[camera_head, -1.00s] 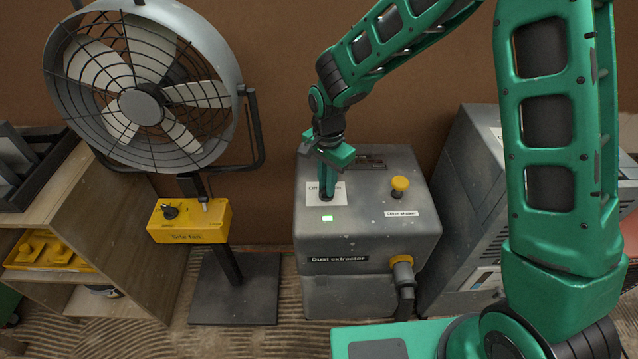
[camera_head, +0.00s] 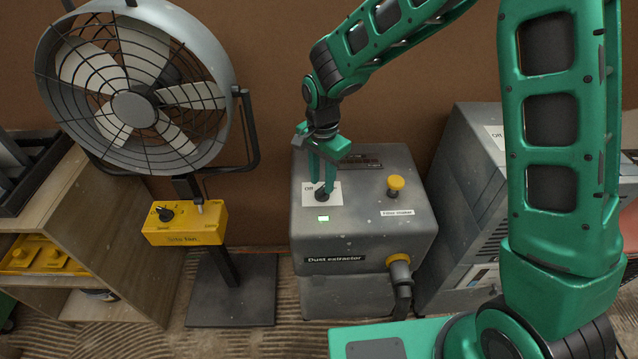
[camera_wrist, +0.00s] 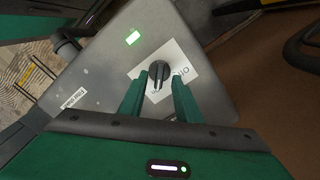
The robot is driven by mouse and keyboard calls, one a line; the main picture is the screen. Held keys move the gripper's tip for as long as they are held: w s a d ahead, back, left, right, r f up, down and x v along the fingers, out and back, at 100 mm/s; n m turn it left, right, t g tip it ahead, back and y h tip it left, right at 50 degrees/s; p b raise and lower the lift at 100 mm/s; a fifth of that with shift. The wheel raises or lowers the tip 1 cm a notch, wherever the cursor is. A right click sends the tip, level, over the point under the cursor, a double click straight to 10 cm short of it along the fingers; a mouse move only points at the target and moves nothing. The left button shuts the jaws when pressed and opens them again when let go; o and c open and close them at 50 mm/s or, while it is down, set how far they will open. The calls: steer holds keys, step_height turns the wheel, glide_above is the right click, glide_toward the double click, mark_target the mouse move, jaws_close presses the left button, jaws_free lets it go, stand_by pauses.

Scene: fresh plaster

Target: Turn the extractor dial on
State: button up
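The dust extractor (camera_head: 350,235) is a grey box with a black dial (camera_head: 321,193) on its top, set on a white label that reads "Off" at its left side. My gripper (camera_head: 322,187) points down over the dial with its two green fingers spread apart. In the wrist view the dial (camera_wrist: 158,72) sits between the fingertips, with a pale line on its knob. I see small gaps beside the knob, so the fingers straddle it without a clear grip. Which marking the dial points to is hard to tell. A small light (camera_head: 323,218) near the dial glows green.
A yellow button (camera_head: 395,186) and a "Filter shaker" label lie right of the dial. A fan (camera_head: 135,105) with a yellow control box (camera_head: 185,222) stands left. A grey cabinet (camera_head: 465,200) stands close on the right. A brown wall is behind.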

mark_target(323, 187)
step_height(323, 187, up, 8)
steer(key=shift+r, duration=0.25)
stand_by(0.5)
steer(key=s+d+r, duration=0.3)
steer(key=d, duration=0.5)
steer(key=s+d+r+n+h, duration=0.1)
steer(key=s+d+r, duration=0.15)
steer(key=d, duration=0.65)
steer(key=s+d+r, duration=0.2)
steer(key=s+d, duration=0.2)
steer(key=d, duration=0.4)
steer(key=s+d+n, duration=0.1)
steer(key=s+d, duration=0.4)
steer(key=s, duration=0.4)
steer(key=s+d+n+y, duration=0.1)
steer(key=s+d, duration=0.4)
steer(key=s, duration=0.5)
steer(key=shift+s+d+r, duration=0.15)
steer(key=shift+s+r, duration=0.05)
steer(key=shift+s, duration=0.05)
